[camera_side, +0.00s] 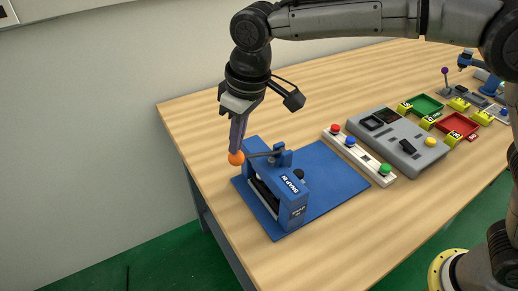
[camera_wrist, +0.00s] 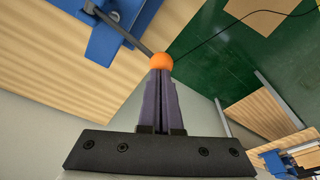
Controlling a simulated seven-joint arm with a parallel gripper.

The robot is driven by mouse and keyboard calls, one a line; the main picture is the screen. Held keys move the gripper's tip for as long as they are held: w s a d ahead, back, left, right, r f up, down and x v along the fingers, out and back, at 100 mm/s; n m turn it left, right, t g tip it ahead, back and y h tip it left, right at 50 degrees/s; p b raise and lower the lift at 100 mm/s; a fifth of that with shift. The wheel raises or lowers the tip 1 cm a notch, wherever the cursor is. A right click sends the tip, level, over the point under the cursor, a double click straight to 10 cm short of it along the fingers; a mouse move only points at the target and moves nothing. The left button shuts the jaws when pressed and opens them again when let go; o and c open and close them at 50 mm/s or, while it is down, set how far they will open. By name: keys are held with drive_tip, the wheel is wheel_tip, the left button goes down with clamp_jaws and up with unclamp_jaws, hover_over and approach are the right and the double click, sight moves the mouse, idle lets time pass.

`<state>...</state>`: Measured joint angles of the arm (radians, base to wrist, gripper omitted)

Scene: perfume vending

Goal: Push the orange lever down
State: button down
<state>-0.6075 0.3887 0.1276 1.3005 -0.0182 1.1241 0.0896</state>
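The orange lever knob (camera_side: 236,158) sits at the end of a thin dark rod. The rod runs roughly level to the blue fixture (camera_side: 292,204), which stands on a blue base plate at the left end of the table. My gripper (camera_side: 237,147) points down just above the knob. Its fingertips touch the knob or are very close to it; I cannot tell which. In the wrist view my gripper (camera_wrist: 160,76) has its dark purple fingers side by side and shut, with the orange knob (camera_wrist: 160,61) just beyond the tips, not between them.
A white strip with red, blue and green buttons (camera_side: 359,156) lies right of the base plate. A grey control box (camera_side: 398,139) stands behind it. Green (camera_side: 426,105) and red trays lie farther right. The knob hangs near the table's left edge.

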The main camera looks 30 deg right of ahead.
sight(238, 157)
drive_tip(key=shift+s+d+x, duration=0.1)
drive_tip(key=shift+s+x, duration=0.1)
drive_tip(key=shift+x, duration=0.95)
drive_tip(key=shift+s+d+x, duration=0.15)
drive_tip(key=shift+s+x, duration=0.05)
drive_tip(key=shift+x, duration=0.9)
idle(0.5)
drive_tip(key=shift+w+a+r+v, duration=0.1)
drive_tip(key=shift+w+a+v, duration=0.15)
drive_tip(key=shift+v, duration=1.55)
drive_tip(key=shift+w+a+r+v, duration=0.15)
drive_tip(key=shift+w+v, duration=0.25)
drive_tip(key=shift+v, duration=1.45)
drive_tip(key=shift+w+a+v, duration=0.15)
drive_tip(key=shift+w+v, duration=0.15)
drive_tip(key=shift+v, duration=1.5)
